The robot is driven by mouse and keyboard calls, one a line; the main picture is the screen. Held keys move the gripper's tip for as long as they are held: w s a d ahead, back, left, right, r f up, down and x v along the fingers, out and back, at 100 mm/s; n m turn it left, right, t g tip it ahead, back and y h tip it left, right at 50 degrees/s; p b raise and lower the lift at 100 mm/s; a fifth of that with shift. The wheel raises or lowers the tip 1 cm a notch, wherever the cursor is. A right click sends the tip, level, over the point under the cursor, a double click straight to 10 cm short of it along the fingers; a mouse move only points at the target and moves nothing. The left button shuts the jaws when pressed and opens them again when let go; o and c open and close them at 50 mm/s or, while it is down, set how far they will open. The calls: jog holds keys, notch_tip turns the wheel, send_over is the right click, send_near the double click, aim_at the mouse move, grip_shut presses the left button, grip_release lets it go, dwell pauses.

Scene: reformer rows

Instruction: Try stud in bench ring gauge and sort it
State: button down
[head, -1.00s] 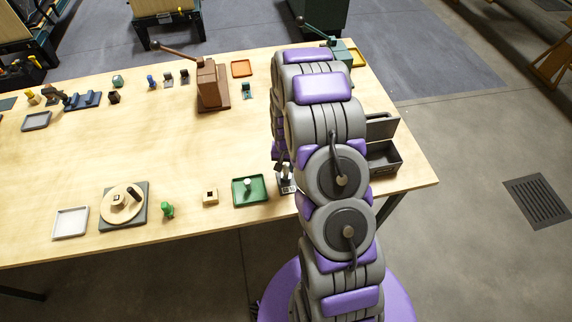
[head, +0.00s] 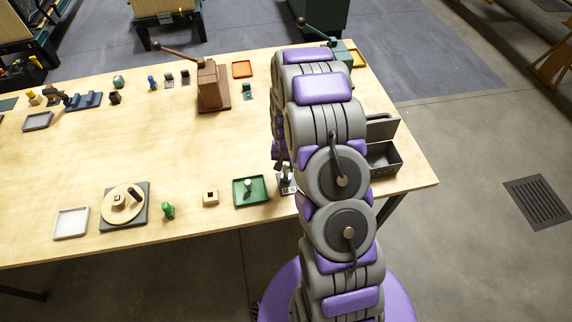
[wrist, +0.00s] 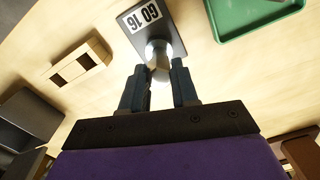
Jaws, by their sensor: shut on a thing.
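The bench ring gauge, a grey block with a white label reading "GO 16" (wrist: 146,18), stands at the top of the wrist view. In the head view it is partly hidden beside my arm (head: 287,189). My gripper (wrist: 159,66) is shut on a pale stud (wrist: 159,74), held at the gauge's round light part. I cannot tell whether the stud sits inside the ring or just over it. The green tray (head: 237,201) lies left of the gauge with another pale stud (head: 248,184) standing in it.
A dark open box (head: 383,172) stands at the table's right end, partly behind my arm. A slotted wooden block (wrist: 74,66) lies near the gauge. A small wooden block (head: 210,198), a green figure-like piece (head: 168,210) and a white tray (head: 71,235) line the front. The table middle is clear.

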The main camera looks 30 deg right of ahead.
aim_at(287, 165)
jog(key=shift+f, duration=0.3)
dwell(0.9)
jog(key=shift+d+r+p, duration=0.1)
jog(key=shift+r+p, duration=0.2)
jog(key=shift+p, duration=0.1)
dwell(0.6)
jog(key=shift+s+f, duration=0.1)
jog(key=shift+f, duration=0.2)
dwell(1.2)
jog(key=shift+r+p, duration=0.2)
jog(key=shift+p, duration=0.1)
dwell(1.2)
jog(key=shift+r+p, duration=0.85)
jog(key=shift+r, duration=2.55)
